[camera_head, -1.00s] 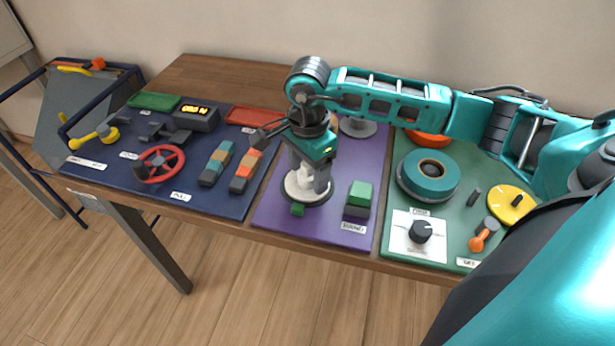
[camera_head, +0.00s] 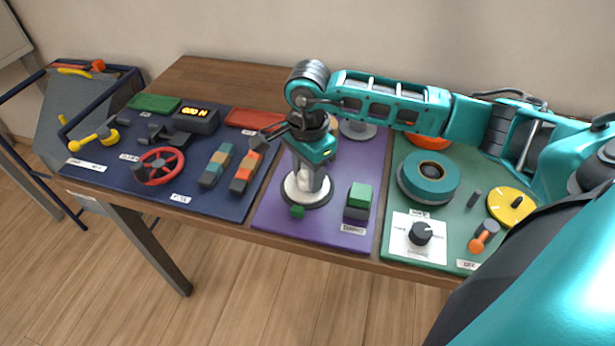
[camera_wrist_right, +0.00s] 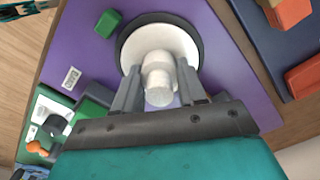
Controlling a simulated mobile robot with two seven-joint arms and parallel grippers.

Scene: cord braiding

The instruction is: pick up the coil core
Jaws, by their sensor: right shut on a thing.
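The coil core is a white stepped post (camera_wrist_right: 158,75) rising from a white round disc (camera_wrist_right: 178,42) with a dark rim. In the head view the disc (camera_head: 292,192) sits on the purple mat, mostly below my right gripper. My right gripper (camera_head: 311,178) points down over it. In the wrist view its two grey fingers (camera_wrist_right: 158,92) stand on either side of the post and are shut on it. The post looks upright, and I cannot see a gap under it. Part of the post is hidden by the fingers in the head view. My left gripper is not in view.
A green and dark block (camera_head: 359,198) stands right of the disc, and a small green piece (camera_head: 297,212) is at its front edge. A teal ring (camera_head: 428,178) lies on the green mat at right. Orange and teal blocks (camera_head: 245,170) lie on the blue mat at left.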

